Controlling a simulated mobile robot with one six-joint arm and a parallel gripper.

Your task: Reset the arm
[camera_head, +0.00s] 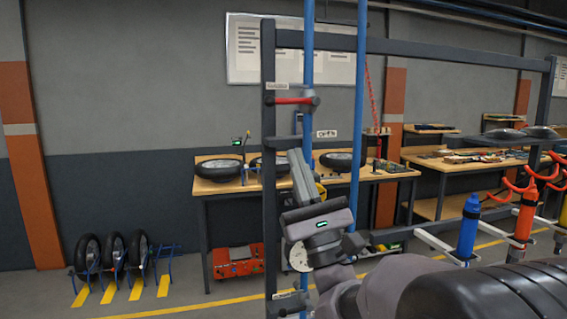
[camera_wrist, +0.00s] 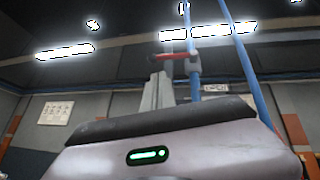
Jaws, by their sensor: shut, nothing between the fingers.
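My arm rises from the bottom of the head view, and my gripper (camera_head: 297,160) points upward in front of the dark grey frame and the workbench. Its grey fingers are together with nothing between them. In the wrist view my gripper (camera_wrist: 160,80) shows its fingers upright beyond the dark wrist edge, with the ceiling behind. A red-handled clamp (camera_wrist: 178,56) on a blue pole appears close to the fingertips in that view; I cannot tell the gap.
A dark frame (camera_head: 268,120) and blue poles (camera_head: 357,120) stand around my arm. A workbench (camera_head: 225,187) with wheels is behind. Several tyres (camera_head: 88,252) stand on the floor at left, where some floor is open.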

